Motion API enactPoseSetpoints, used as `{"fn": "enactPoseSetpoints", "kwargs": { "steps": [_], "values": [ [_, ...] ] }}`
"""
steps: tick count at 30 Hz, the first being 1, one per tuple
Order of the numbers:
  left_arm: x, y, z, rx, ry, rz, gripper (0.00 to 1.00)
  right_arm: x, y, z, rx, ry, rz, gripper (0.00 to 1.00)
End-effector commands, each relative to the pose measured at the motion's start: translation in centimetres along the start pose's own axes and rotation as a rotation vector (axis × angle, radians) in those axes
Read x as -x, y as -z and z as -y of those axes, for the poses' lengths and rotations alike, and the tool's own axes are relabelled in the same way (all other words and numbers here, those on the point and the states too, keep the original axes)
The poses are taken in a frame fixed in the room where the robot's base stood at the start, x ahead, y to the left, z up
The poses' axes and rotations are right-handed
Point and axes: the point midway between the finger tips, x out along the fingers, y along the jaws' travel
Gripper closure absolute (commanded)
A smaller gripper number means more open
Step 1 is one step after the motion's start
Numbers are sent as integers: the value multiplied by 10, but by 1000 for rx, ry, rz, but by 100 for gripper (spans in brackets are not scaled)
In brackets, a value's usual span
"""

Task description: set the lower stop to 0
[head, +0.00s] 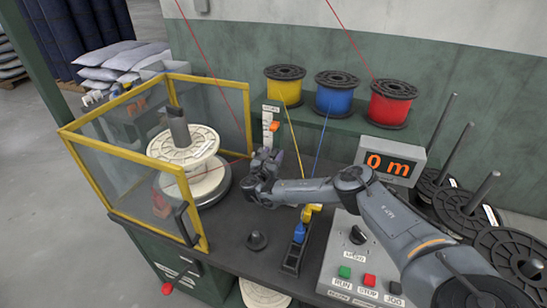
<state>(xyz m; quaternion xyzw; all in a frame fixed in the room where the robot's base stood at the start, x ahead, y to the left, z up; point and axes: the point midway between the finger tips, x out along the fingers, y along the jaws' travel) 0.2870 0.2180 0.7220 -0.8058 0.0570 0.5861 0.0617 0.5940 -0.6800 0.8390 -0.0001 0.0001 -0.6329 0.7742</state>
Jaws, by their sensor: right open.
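An upright white scale (267,113) stands behind the yellow-framed cage's right side, with an orange stop (273,126) on its upper part. The lower part of the scale is hidden behind my right gripper, so I cannot make out a lower stop. My right gripper (262,168) is open, just below and in front of the scale, at the end of my arm reaching in from the right. I cannot tell whether its fingers touch anything. My left gripper is not in view.
The yellow-framed cage (84,176) encloses a large white spool (190,150) at left. Yellow (284,90), blue (338,97) and red (391,107) spools sit on the back shelf. A display (390,162) reads 0 m. A button panel (345,262) and blue-handled lever (299,232) stand in front.

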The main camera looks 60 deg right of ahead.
Motion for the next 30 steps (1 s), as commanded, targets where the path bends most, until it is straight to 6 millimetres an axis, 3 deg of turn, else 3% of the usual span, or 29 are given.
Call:
{"fn": "enactPoseSetpoints", "kwargs": {
  "steps": [13,23,30],
  "values": [
    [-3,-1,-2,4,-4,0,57,-8,0,1,0,0,0,49],
    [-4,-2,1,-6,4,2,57,-8,0,1,0,2,0,100],
    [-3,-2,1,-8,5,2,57,-8,2,1,1,3,1,100]
  ]
}}
